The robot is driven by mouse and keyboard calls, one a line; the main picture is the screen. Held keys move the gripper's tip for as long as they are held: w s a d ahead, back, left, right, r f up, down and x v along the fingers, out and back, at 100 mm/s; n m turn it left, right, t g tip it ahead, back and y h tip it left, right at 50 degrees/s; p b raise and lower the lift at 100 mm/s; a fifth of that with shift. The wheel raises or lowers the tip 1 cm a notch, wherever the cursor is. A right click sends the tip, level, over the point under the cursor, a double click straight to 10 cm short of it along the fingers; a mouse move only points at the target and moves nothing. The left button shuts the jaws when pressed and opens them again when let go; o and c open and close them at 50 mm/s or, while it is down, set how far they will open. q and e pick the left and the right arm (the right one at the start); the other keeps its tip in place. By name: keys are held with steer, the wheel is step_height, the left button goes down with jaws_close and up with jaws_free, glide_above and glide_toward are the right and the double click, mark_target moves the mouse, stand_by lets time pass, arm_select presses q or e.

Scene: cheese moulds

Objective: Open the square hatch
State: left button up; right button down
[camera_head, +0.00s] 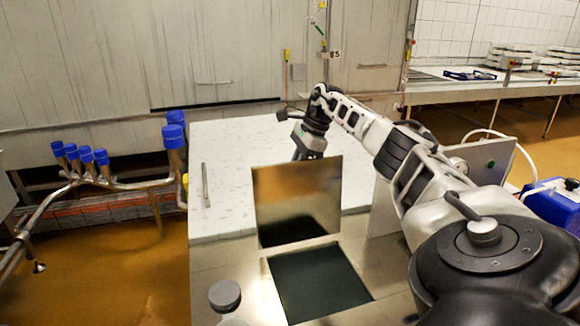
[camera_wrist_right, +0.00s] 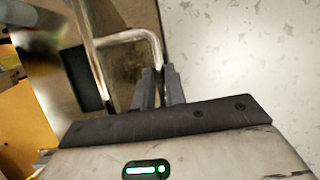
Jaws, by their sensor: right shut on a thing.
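The square hatch's shiny metal lid (camera_head: 297,200) stands raised, nearly upright, behind the dark square opening (camera_head: 318,284) in the metal surface. My right arm reaches in from the right, and my right gripper (camera_head: 308,155) is behind the lid, its fingertips hidden by it in the head view. In the right wrist view, my right gripper (camera_wrist_right: 159,90) is shut on the bent metal handle (camera_wrist_right: 130,37) of the lid. The dark opening (camera_wrist_right: 76,72) also shows there, left of the handle. My left gripper is not in view.
A pale speckled worktop (camera_head: 230,155) lies behind and left of the hatch, with a thin metal bar (camera_head: 206,185) on it. A grey round cap (camera_head: 225,294) is at the front. Pipes with blue caps (camera_head: 174,136) stand left. An upright panel (camera_head: 490,160) is at right.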

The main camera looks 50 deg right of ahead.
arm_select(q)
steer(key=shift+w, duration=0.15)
arm_select(e)
steer(key=shift+w+d+f, duration=0.1)
steer(key=shift+w+f, duration=0.1)
steer(key=shift+f, duration=0.35)
steer(key=c, duration=1.8)
jaws_free()
steer(key=o, duration=0.3)
steer(key=shift+w+d+f, duration=0.1)
steer(key=shift+f, duration=0.05)
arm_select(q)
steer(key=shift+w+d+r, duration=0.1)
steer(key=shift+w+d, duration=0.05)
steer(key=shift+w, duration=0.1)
arm_select(e)
steer(key=shift+o, duration=0.2)
steer(key=shift+d+r, duration=0.15)
steer(key=shift+r, duration=0.35)
arm_select(q)
steer(key=p, duration=0.3)
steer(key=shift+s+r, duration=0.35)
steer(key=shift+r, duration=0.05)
arm_select(e)
steer(key=v, duration=1.6)
steer(key=shift+s, duration=0.2)
